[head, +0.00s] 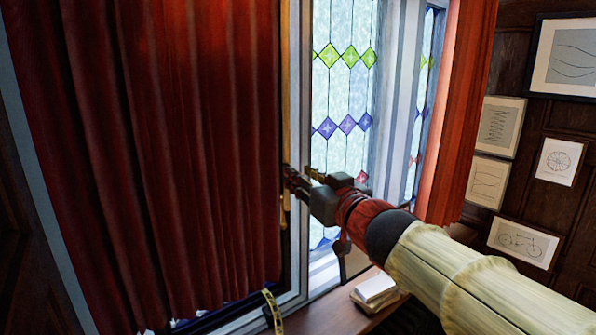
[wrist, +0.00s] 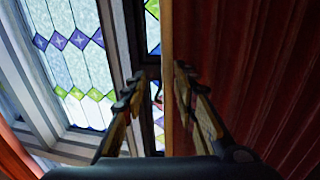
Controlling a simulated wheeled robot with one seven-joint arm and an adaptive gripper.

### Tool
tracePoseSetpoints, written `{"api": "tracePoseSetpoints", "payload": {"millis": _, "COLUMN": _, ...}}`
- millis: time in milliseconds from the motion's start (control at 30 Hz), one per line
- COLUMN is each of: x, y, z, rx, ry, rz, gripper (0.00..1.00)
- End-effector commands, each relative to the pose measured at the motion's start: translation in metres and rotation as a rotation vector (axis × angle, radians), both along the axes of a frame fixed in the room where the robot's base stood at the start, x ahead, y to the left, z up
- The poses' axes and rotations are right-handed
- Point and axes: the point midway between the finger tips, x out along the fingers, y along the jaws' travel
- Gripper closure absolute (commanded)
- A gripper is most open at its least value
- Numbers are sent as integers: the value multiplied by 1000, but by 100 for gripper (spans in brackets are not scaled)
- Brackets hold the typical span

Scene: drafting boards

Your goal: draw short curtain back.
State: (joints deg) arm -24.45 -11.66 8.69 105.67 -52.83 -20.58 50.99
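A wide dark red pleated curtain (head: 150,150) hangs over the left part of the window, its hem near the sill. I cannot tell which is the short one. My gripper (head: 296,178) is at the right edge of the wide curtain. In the wrist view my gripper (wrist: 161,72) has its fingers apart, one on each side of the brown leading edge (wrist: 167,40) of the curtain (wrist: 250,70). Contact with the edge is not clear.
The stained-glass window (head: 345,90) with its pale frame shows between the curtains. A small stack of books (head: 375,290) lies on the sill below my arm. A yellow tape-like strip (head: 272,310) hangs at the wide curtain's lower right. Framed drawings (head: 570,60) cover the right wall.

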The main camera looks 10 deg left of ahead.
Motion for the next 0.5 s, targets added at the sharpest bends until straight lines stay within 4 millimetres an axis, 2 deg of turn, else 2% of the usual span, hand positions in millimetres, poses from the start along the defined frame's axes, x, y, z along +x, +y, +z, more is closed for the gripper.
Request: {"api": "tracePoseSetpoints", "payload": {"millis": 500, "x": -24, "y": -21, "z": 2, "rx": 0, "ry": -1, "rz": -1, "gripper": 71}}
